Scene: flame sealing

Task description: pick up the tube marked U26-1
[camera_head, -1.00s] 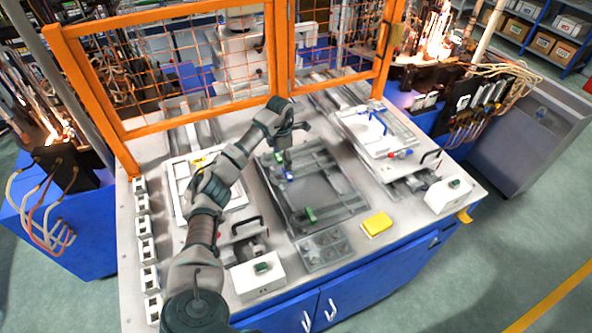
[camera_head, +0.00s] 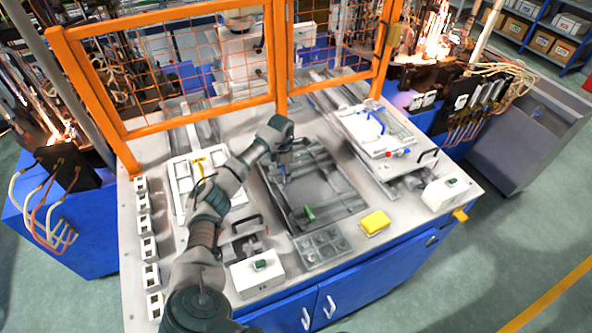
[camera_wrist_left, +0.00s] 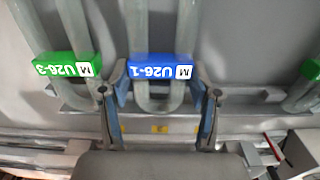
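The tube marked U26-1 is a grey U-shaped tube with a blue label (camera_wrist_left: 160,70), seen in the left wrist view. My left gripper (camera_wrist_left: 159,118) is open, with one finger on each side of the tube's U bend, and a gap shows between the fingers and the tube. In the head view, the left gripper (camera_head: 282,170) reaches down over the left part of the dark tray (camera_head: 330,222), and it largely hides the tube there. A tube with a green label marked U26-3 (camera_wrist_left: 67,68) lies just left of it in the left wrist view. My right gripper is not in view.
Another green-labelled tube (camera_wrist_left: 310,70) is at the wrist view's right edge. The white left tray (camera_head: 178,205) holds a yellow piece; the white right tray (camera_head: 375,148) holds a blue piece. A yellow block (camera_head: 375,222) lies in front. An orange mesh fence (camera_head: 190,120) stands behind.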

